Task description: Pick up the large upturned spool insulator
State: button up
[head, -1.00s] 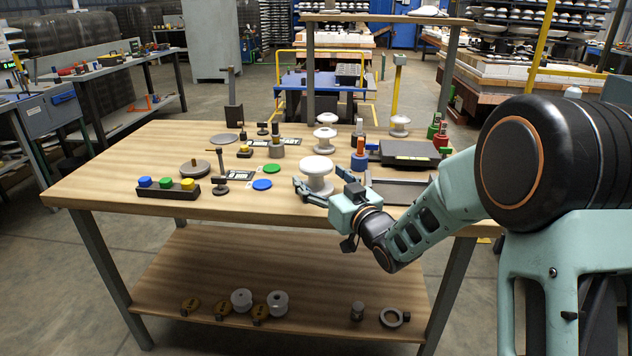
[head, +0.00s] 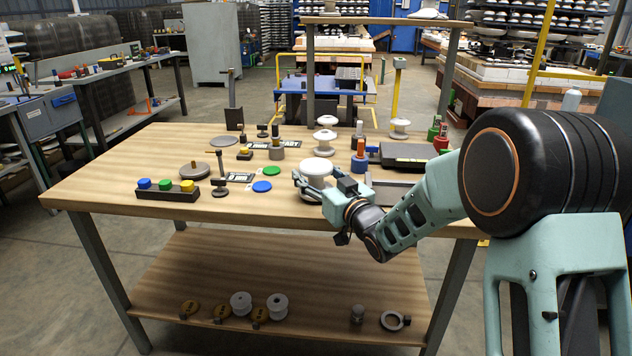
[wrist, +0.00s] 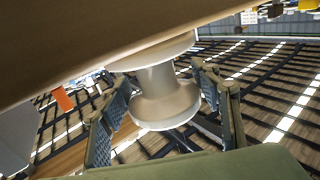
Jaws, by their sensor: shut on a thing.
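The large white spool insulator (head: 316,168) is at the front middle of the wooden workbench (head: 110,193). My gripper (head: 312,186) is around its waist from the front right, shut on it. Its wide top flange shows above the fingers; its lower part is partly hidden by them. In the wrist view the spool (wrist: 165,95) sits between the two fingers (wrist: 165,108), with a flange at each end of its narrow waist. I cannot tell whether its foot touches the bench.
Smaller white insulators (head: 324,142) stand behind the spool. A blue and orange post (head: 360,160) and a dark flat case (head: 408,154) are close on the right. Green and blue discs (head: 262,186) lie left. The front left of the bench holds a button block (head: 168,192).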

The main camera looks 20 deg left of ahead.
jog(key=shift+c, duration=1.2)
jog(key=shift+r, duration=0.15)
jog(key=shift+c, duration=0.5)
jog(key=shift+r, duration=0.1)
